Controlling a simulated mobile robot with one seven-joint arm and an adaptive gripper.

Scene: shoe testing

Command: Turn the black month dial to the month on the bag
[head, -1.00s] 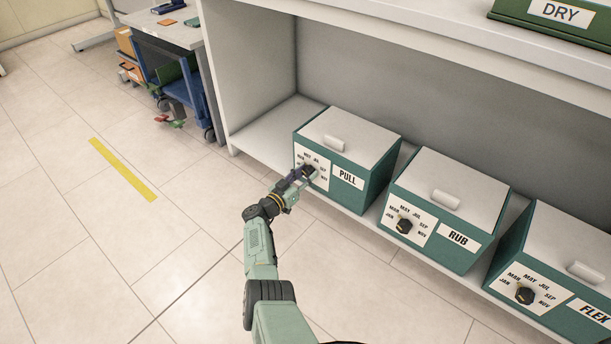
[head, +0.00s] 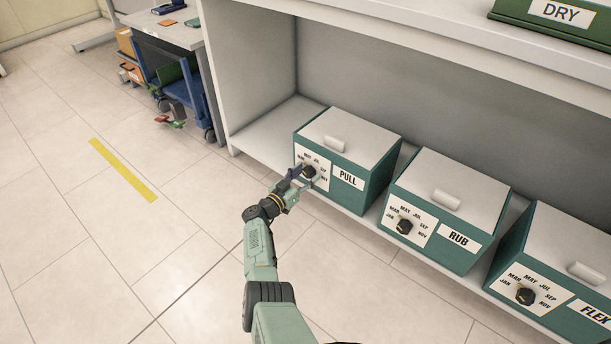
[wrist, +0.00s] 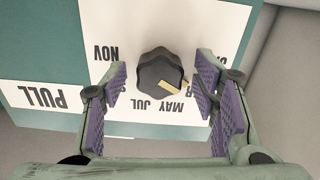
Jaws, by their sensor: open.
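The black month dial (head: 309,171) is on the white label plate of the teal PULL box (head: 371,197). In the wrist view the dial (wrist: 158,70) appears upside down, with its pale pointer mark (wrist: 172,87) angled down and right, toward the partly covered MAR side. NOV, JUL and MAY are readable there; other months are partly hidden by the fingers. My gripper (wrist: 161,88) is open, with purple pads on both sides of the dial and a gap to each. In the head view my gripper (head: 304,177) is at the dial. No bag is in view.
The RUB box (head: 448,205) and FLEX box (head: 560,262), each with a similar dial, stand to the right on the same low shelf (head: 262,137). A DRY unit (head: 556,20) is on top. A blue cart (head: 187,92) stands at the back left. The floor at left is clear.

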